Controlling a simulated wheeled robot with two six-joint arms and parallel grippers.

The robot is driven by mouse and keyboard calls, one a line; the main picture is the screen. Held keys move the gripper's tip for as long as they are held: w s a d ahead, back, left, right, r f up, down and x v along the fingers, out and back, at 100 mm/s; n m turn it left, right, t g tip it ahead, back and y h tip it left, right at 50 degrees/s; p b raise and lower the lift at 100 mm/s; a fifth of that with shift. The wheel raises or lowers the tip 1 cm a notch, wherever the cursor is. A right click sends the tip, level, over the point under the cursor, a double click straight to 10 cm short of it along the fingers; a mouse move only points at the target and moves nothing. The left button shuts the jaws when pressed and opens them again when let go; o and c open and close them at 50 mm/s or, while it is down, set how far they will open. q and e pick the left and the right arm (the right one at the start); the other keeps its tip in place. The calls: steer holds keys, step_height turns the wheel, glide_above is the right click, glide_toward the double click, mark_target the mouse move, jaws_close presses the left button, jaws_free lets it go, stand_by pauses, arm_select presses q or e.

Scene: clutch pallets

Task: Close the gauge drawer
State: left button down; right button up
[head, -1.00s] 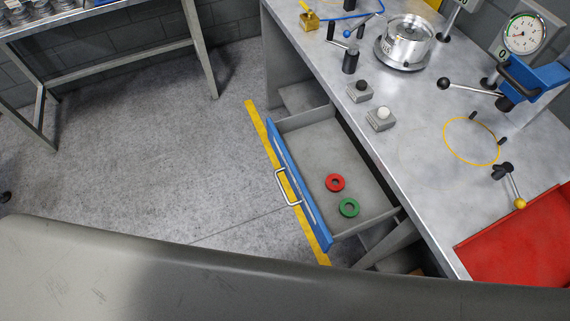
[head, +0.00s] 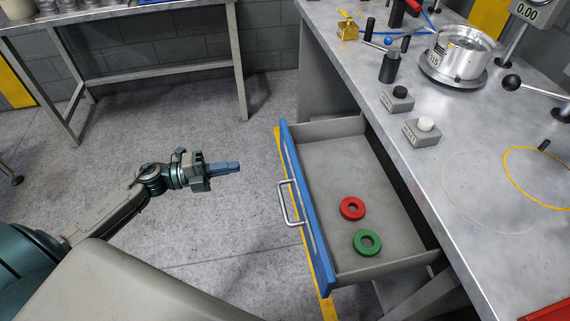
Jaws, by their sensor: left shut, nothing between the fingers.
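The gauge drawer (head: 335,158) stands pulled out from under the metal workbench. It has a blue front (head: 304,210) with a silver bar handle (head: 287,203). A red ring (head: 352,208) and a green ring (head: 367,242) lie flat inside it. My left gripper (head: 238,167) is to the left of the drawer front, shut and empty, pointing right toward it. A gap of floor shows between its fingertips and the blue front. My right gripper is not in view.
The workbench top (head: 450,190) carries a round metal fixture (head: 458,58), a black-button box (head: 397,98) and a white-button box (head: 422,130). A second table (head: 150,65) stands at the back left. The floor (head: 215,225) left of the drawer is clear.

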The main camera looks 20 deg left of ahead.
mark_target(292, 157)
arm_select(q)
steer(key=p+x, duration=0.3)
steer(key=x, duration=0.9)
steer(key=shift+w+r, duration=0.1)
steer(key=shift+w, duration=0.05)
steer(key=shift+w+d, duration=0.3)
steer(key=shift+d, duration=0.25)
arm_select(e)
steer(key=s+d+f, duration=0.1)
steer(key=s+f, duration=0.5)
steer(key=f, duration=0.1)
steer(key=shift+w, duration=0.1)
